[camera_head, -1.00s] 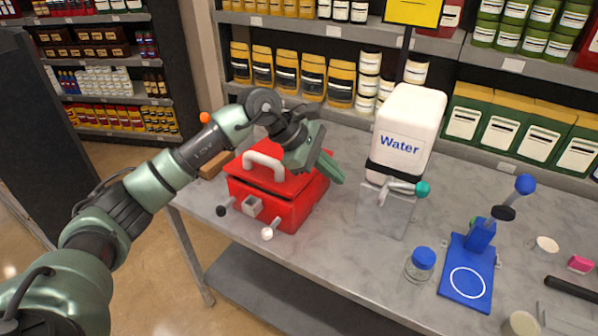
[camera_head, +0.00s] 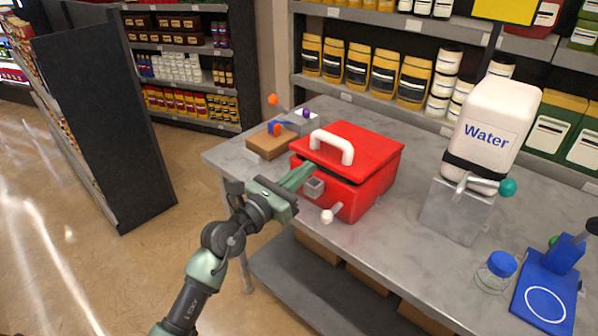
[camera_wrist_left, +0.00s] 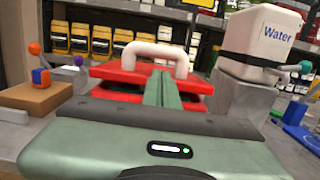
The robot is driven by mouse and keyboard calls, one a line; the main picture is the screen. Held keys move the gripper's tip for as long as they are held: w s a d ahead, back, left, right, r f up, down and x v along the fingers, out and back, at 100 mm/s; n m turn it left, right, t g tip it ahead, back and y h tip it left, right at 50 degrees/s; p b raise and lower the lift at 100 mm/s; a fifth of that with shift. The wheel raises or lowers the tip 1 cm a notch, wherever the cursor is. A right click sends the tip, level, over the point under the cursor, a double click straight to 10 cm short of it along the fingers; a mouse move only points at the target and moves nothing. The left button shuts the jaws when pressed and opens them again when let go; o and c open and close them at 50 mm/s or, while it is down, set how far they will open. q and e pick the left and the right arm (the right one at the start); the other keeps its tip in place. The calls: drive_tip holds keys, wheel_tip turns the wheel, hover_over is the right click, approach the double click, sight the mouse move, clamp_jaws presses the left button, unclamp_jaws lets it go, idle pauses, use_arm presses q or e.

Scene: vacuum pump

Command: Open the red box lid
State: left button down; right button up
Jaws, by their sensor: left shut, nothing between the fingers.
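The red box (camera_head: 365,197) stands near the table's front edge. Its red lid (camera_head: 375,147) lies over it with a white handle (camera_head: 333,146) on top. A dark gap shows between lid and body; the lid is not swung up. A grey square latch piece (camera_head: 314,187) and a white-tipped lever (camera_head: 327,214) are on the front. My left gripper (camera_head: 304,172) is shut and empty at the front left of the box, by the lid's front edge. In the left wrist view its fingers (camera_wrist_left: 159,88) point at the lid below the handle (camera_wrist_left: 155,56). Contact cannot be told.
A brown block (camera_head: 271,143) and a grey block with a purple knob (camera_head: 300,122) stand left of the box. Shelves with jars (camera_head: 370,70) are behind. A dark panel (camera_head: 105,120) stands at left.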

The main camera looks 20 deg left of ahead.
sight(323, 155)
use_arm(q)
drive_tip(key=x, duration=0.7)
drive_tip(key=shift+p, duration=0.35)
drive_tip(key=shift+r, duration=0.1)
